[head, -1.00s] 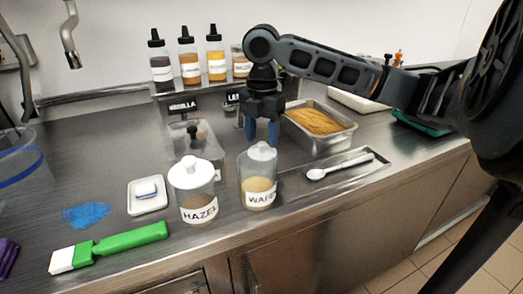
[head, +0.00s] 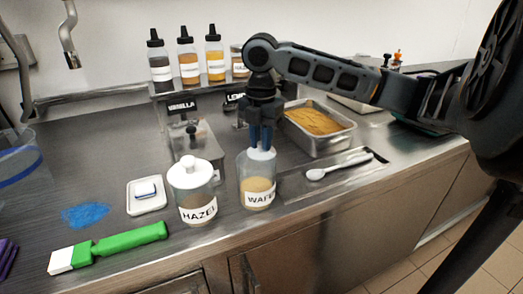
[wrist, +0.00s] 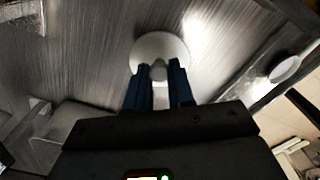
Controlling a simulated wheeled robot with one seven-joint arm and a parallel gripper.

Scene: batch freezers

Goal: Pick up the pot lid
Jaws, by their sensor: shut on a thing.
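A white round pot lid (head: 262,155) with a knob sits at the mouth of the clear jar (head: 258,187) labelled as wafer. I cannot tell any gap between lid and jar. My gripper (head: 262,146) points straight down from above, its blue fingers shut on the lid's knob. In the wrist view the lid (wrist: 160,47) is a pale disc, with its knob between the fingertips (wrist: 160,72). The lid hides the jar there. A second jar (head: 197,207), labelled HAZEL, stands just left with its own white lid (head: 191,173).
A metal pan of yellow-brown filling (head: 318,121) stands behind right. A white spoon (head: 338,167) lies on a tray to the right. Bottles (head: 189,60) stand on the shelf behind. A green-handled scraper (head: 120,243) and white dish (head: 147,196) lie left.

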